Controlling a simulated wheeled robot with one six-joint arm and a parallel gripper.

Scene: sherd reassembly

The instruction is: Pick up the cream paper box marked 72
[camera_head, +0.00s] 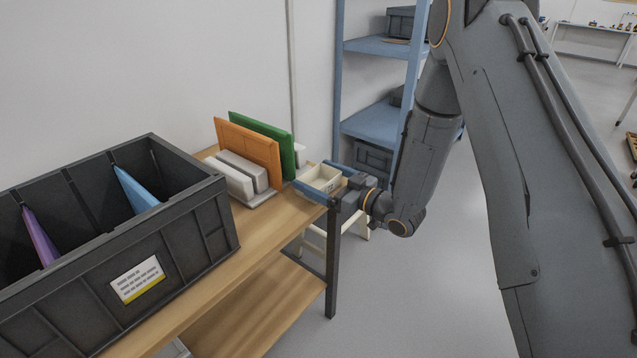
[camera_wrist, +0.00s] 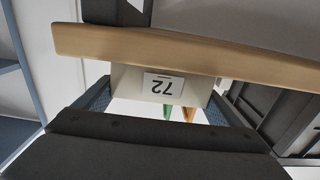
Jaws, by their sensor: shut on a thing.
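The cream paper box (camera_head: 322,178) is at the right end of the wooden table, open at the top in the head view. In the wrist view the box (camera_wrist: 130,82) shows its front, with a white label reading 72 upside down. My gripper (camera_head: 325,181) is shut on the box, one blue-padded finger on each side. In the wrist view the gripper's (camera_wrist: 160,100) pads stand at the left and right of the box. I cannot tell whether its underside touches the tabletop.
An orange panel (camera_head: 247,145), a green panel (camera_head: 268,142) and pale blocks in a holder (camera_head: 262,199) stand close left of the box. A dark crate (camera_head: 195,230) with dividers fills the table's near left. A blue shelf (camera_head: 375,125) stands behind.

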